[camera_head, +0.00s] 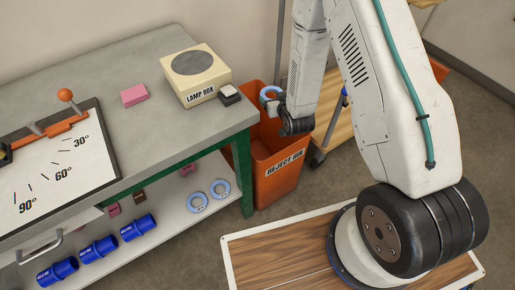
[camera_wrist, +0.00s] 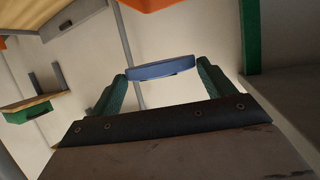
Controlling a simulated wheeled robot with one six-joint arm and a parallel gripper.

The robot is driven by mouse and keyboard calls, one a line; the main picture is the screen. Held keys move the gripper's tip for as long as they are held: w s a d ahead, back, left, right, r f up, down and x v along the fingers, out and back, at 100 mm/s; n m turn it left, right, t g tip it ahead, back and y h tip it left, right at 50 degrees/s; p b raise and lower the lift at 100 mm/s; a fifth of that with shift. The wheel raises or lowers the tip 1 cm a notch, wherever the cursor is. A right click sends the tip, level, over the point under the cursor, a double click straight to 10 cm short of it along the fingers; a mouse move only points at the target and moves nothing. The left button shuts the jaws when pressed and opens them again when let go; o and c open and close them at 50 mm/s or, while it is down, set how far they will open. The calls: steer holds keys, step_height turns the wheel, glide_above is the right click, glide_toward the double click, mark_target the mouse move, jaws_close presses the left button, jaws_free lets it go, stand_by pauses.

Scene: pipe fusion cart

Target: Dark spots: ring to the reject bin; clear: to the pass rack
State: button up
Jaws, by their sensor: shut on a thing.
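My gripper (camera_head: 271,99) is shut on a blue ring (camera_head: 269,91), which stands out at the fingertips beyond the right end of the bench. The ring is seen edge-on in the wrist view (camera_wrist: 161,69), between the two green fingers. I can make out no dark spots on it at this angle and size. The orange reject bin (camera_head: 276,170) stands on the floor beside the bench; the ring appears near its upper rim, and I cannot tell whether it is over the opening. The lamp box (camera_head: 203,91) sits on the bench corner. No pass rack is clearly identifiable.
A small switch block (camera_head: 229,94) sits by the lamp box. A pink block (camera_head: 134,95) and an angle board (camera_head: 65,165) lie on the bench. Two blue rings (camera_head: 199,202) and several blue cylinders (camera_head: 138,227) lie on the lower shelf. A wooden-shelved cart (camera_head: 338,133) stands behind the bin.

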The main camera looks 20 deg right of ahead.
steer(key=w+f, duration=0.3)
steer(key=f, duration=0.5)
steer(key=w+a+f, duration=0.1)
steer(key=w+f, duration=0.3)
steer(key=f, duration=0.4)
steer(key=shift+a+y, duration=0.25)
steer(key=shift+y, duration=0.05)
steer(key=o, duration=1)
steer(key=shift+c, duration=0.2)
steer(key=a+f+v, duration=0.1)
steer(key=v, duration=1.5)
steer(key=shift+s, duration=0.6)
